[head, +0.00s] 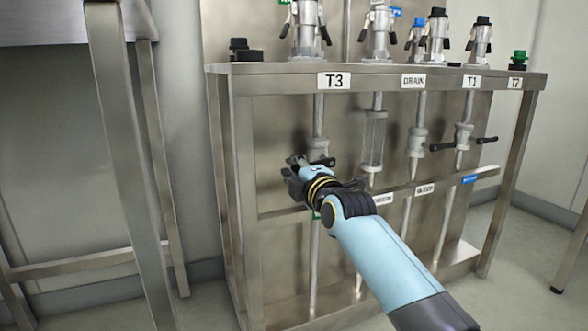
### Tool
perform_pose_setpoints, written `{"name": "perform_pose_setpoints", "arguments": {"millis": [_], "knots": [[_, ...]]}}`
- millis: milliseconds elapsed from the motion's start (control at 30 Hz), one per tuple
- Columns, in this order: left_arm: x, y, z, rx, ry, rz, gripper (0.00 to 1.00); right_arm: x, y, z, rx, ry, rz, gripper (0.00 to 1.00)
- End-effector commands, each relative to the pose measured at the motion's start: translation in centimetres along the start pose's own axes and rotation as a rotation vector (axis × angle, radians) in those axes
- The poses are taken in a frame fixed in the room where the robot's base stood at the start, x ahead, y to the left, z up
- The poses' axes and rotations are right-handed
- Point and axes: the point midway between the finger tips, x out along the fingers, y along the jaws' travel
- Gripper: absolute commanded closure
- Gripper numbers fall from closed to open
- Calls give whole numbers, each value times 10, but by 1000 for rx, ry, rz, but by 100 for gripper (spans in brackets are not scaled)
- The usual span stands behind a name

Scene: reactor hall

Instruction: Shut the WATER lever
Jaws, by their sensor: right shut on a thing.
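My right gripper (297,176) is at the pipe under the T3 label (334,81), at the valve (318,147) on that pipe. It is shut on what looks like the valve's black lever, mostly hidden by the jaws and wrist. Which way this lever points I cannot tell. A green label below it is mostly covered by my arm, so I cannot read it. No label legibly reads WATER; a blue label (469,180) on the lower rail at the right is too small to read. My left gripper is not in view.
Couplings stand on top. A steel table (122,130) stands close at the left.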

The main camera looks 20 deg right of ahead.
Motion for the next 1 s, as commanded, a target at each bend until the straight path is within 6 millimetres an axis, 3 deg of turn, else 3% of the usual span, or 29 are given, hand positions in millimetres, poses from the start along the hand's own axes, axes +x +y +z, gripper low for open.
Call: {"name": "perform_pose_setpoints", "arguments": {"millis": [267, 300, 533, 833, 1000], "knots": [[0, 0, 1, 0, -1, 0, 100, -2, -7, 0, -3, 1, -13, 100], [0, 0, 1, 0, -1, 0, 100, -2, -7, 0, -3, 1, -13, 88], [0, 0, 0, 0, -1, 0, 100, -1, -4, 0, -2, 0, -8, 60], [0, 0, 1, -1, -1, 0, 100, -3, -2, 0, -2, 0, -4, 60], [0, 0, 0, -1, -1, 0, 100, -27, -3, 0, -1, 0, -5, 60]]}}
